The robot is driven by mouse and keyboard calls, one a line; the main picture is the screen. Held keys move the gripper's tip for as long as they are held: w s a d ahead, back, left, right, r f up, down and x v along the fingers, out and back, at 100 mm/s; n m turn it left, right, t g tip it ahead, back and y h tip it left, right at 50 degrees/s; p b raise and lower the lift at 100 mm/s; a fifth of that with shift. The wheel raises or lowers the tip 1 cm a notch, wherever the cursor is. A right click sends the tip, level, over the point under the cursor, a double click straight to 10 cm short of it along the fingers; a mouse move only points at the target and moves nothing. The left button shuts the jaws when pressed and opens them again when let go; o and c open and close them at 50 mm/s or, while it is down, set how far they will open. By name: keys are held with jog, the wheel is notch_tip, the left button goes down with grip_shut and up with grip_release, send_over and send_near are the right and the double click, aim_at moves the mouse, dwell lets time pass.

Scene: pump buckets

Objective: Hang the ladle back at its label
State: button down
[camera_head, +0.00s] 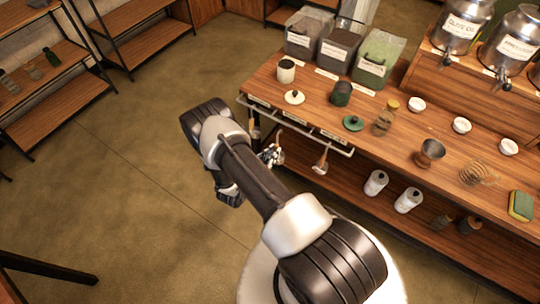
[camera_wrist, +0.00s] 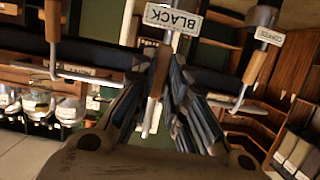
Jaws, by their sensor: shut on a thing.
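My gripper (camera_head: 270,155) is beside the table's left end, below the hanging rail (camera_head: 300,128). It is shut on a ladle with an orange-brown handle (camera_head: 279,137). In the wrist view the handle (camera_wrist: 158,75) lies between my fingers (camera_wrist: 160,112), and a white tag reading BLACK (camera_wrist: 172,18) overlaps it. Two other utensils hang on the rail, one at the left (camera_head: 254,127) and one at the right (camera_head: 321,160). Small labels (camera_head: 292,117) line the table edge above the rail; their words are too small to read. I cannot tell whether the held ladle touches the rail.
The wooden table (camera_head: 390,145) holds canisters, jars, small bowls and a green sponge (camera_head: 521,206). White bottles (camera_head: 376,182) stand on its lower shelf. Large bins (camera_head: 377,56) and steel dispensers (camera_head: 460,25) stand at the back. The floor (camera_head: 110,150) to the left is clear.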

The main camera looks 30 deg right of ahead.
jog(key=b+x, duration=0.3)
jog(key=x, duration=0.5)
jog(key=shift+f, duration=0.2)
dwell(0.4)
jog(key=shift+w, duration=0.1)
jog(key=c, duration=1.5)
grip_release()
jog(key=v, duration=1.2)
